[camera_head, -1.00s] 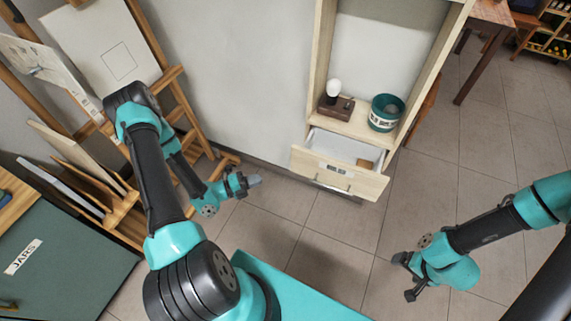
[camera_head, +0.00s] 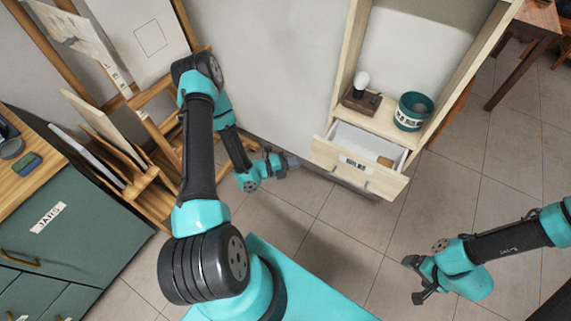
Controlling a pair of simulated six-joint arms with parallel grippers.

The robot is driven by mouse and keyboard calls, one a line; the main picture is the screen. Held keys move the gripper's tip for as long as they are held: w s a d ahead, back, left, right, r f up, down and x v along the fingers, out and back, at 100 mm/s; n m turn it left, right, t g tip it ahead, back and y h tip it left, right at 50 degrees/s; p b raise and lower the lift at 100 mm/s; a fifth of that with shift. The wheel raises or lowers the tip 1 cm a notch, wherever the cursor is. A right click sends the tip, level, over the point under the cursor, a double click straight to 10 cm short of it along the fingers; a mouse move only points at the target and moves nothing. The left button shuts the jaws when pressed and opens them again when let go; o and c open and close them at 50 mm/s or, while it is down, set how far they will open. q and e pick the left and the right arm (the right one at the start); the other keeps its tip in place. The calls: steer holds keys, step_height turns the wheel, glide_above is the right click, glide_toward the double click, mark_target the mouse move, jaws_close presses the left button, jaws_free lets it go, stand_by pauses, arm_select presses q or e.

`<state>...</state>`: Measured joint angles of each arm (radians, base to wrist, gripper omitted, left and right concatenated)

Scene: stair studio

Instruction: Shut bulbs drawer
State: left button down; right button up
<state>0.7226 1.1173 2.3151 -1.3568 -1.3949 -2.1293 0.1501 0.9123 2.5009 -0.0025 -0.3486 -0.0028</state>
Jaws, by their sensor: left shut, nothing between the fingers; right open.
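The light wood drawer (camera_head: 357,168) under the shelf unit stands pulled out, with a label on its front too small to read. Its white inside shows, with a small brown block (camera_head: 385,161) in it. My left gripper (camera_head: 293,161) is shut and empty, just left of the drawer's front left corner; whether it touches the drawer cannot be told. My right gripper (camera_head: 416,280) is open and empty over the floor at the lower right, well apart from the drawer.
Above the drawer, a white bulb on a brown base (camera_head: 362,93) and a teal pot (camera_head: 412,111) stand on the shelf (camera_head: 385,122). An easel (camera_head: 150,130) is at the left, with a green cabinet (camera_head: 70,235) labelled JARS. The tiled floor (camera_head: 330,235) before the drawer is clear.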

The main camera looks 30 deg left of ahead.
mark_target(313, 152)
arm_select(q)
steer(key=w, duration=0.2)
steer(key=w+d, duration=0.1)
steer(key=w, duration=0.1)
steer(key=shift+w, duration=0.7)
steer(key=shift+a, duration=0.1)
